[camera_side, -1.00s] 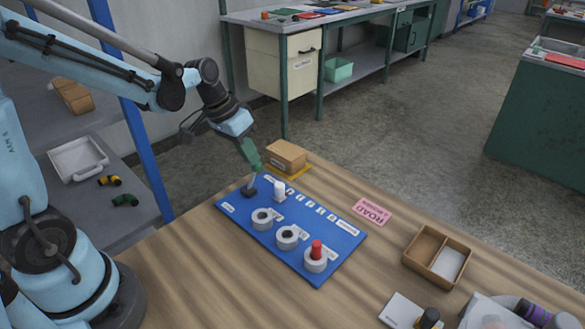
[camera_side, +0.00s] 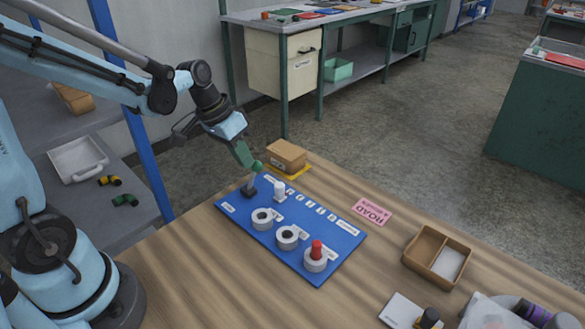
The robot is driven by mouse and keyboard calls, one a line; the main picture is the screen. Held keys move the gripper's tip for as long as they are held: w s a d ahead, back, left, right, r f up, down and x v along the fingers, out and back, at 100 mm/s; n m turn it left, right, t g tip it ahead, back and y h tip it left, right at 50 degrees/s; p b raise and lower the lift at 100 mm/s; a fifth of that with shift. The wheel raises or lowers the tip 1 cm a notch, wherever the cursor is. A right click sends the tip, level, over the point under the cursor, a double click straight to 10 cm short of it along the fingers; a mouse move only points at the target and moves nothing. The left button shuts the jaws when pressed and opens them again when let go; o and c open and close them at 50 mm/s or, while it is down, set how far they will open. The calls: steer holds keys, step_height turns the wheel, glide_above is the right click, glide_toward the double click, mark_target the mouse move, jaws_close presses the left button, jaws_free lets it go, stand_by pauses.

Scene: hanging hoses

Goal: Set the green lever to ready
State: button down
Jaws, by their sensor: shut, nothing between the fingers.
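The green lever (camera_side: 257,167) stands on a dark base at the far left corner of the blue board (camera_side: 236,209). Its thin stem leans slightly to the right and ends in a green knob. My gripper (camera_side: 250,162) is shut and empty, with its green fingers pointing down and right at the knob. The fingertips are at or very close to the knob's left side; I cannot tell whether they touch. The small board labels are too small to read.
The board also carries a white peg (camera_side: 279,190), several grey rings and a red peg (camera_side: 316,247). A cardboard box (camera_side: 286,156) stands close behind the lever. A pink card (camera_side: 371,211) and a divided tray (camera_side: 416,249) lie to the right, with bare table between.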

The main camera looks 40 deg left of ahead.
steer(key=v, duration=1.4)
steer(key=s+d+f+t+y, duration=0.2)
steer(key=s+d+f+t, duration=0.1)
steer(key=d+f, duration=0.4)
steer(key=shift+s+f+t, duration=0.2)
steer(key=shift+s+t, duration=0.15)
steer(key=shift+t, duration=0.05)
stand_by(0.8)
